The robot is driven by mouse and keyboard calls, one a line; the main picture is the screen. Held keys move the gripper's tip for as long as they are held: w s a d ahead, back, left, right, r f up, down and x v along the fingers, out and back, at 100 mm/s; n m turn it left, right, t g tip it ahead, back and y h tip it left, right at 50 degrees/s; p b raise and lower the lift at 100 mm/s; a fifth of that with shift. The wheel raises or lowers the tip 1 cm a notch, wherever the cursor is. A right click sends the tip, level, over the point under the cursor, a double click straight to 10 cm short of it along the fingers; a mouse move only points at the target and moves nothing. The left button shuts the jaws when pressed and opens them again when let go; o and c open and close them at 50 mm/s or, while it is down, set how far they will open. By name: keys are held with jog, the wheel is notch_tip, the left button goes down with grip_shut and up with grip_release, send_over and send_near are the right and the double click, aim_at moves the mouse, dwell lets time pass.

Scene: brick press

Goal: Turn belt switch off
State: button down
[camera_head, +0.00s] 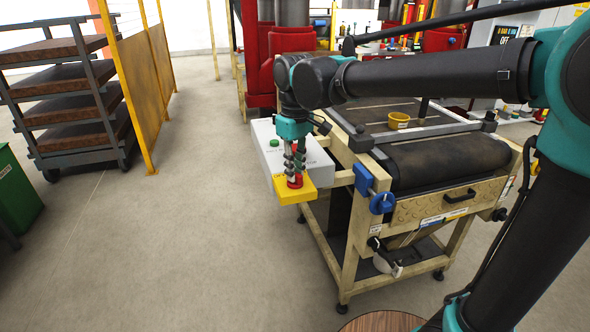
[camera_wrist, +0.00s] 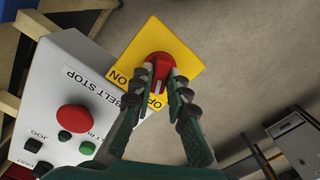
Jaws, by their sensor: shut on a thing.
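The belt switch is a red rotary knob (camera_wrist: 160,62) on a yellow plate (camera_wrist: 188,48), which also shows in the head view (camera_head: 283,192). The plate sits at the near end of a grey control box (camera_wrist: 45,95). My gripper (camera_wrist: 162,80) is shut on the red knob, with one finger on each side; in the head view my gripper (camera_head: 294,165) points down onto it. The plate reads ON at its left corner and OF at its lower corner, the latter partly hidden by a finger. The fingers hide part of the knob, so its exact setting is unclear.
A large red button (camera_wrist: 74,118) and smaller green and black buttons share the box, beside a BELT STOP label. The belt machine (camera_head: 440,160) stands right of the box, with a blue handwheel (camera_head: 382,203). Open floor (camera_head: 200,230) lies left, before a yellow fence (camera_head: 130,65).

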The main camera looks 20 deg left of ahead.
jog(key=shift+n, duration=1.6)
jog(key=c, duration=1.5)
grip_release()
jog(key=shift+r, duration=0.1)
notch_tip(320, 180, up, 12)
jog(key=shift+f, duration=0.1)
jog(key=shift+s, duration=0.1)
